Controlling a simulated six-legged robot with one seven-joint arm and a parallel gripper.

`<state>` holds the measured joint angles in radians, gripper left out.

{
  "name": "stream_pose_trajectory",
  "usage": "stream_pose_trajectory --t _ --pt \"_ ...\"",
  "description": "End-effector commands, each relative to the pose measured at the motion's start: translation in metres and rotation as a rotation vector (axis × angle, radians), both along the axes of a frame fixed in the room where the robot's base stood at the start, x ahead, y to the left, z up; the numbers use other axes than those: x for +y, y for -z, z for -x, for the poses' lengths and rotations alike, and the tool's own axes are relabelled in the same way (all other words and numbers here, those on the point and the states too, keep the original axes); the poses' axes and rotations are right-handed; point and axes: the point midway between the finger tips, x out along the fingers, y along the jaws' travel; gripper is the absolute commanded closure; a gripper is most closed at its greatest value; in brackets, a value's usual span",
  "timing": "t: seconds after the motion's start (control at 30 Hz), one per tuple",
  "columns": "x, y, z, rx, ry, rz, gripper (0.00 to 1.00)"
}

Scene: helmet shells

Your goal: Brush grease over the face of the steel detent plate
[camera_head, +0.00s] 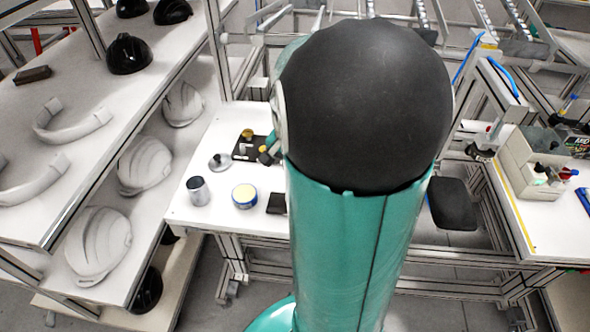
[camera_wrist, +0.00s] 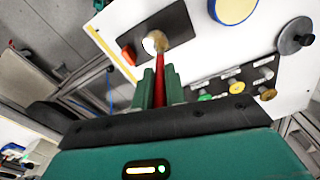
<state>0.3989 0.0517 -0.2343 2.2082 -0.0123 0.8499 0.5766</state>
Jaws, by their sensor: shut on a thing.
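My gripper (camera_wrist: 159,76) is shut on a thin red-handled brush (camera_wrist: 160,72), which points away from the fingers. Its pale, gold-ringed end appears over a dark pad (camera_wrist: 180,22) in the wrist view; I cannot tell whether it touches. A round grey metal disc with a dark centre (camera_wrist: 289,46) lies at the right and looks like the detent plate; it shows in the head view (camera_head: 216,166). A blue-rimmed tin with a pale yellow top (camera_wrist: 235,8), perhaps the grease, stands on the white table (camera_head: 222,215). In the head view my arm hides most of the gripper.
A dark panel with several knobs (camera_wrist: 232,84) lies near the disc. A grey cylinder (camera_head: 198,191) stands left of the tin (camera_head: 244,196). Shelves with white helmet shells (camera_head: 98,243) are at the left. A table with bins (camera_head: 528,165) is at the right.

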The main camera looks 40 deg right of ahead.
Motion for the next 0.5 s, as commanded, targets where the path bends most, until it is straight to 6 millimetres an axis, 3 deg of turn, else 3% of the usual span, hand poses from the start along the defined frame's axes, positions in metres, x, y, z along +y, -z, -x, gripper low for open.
stream_pose_trajectory --t 0.5 --pt "0.0073 0.0004 -0.0046 0.000 0.000 0.000 1.00"
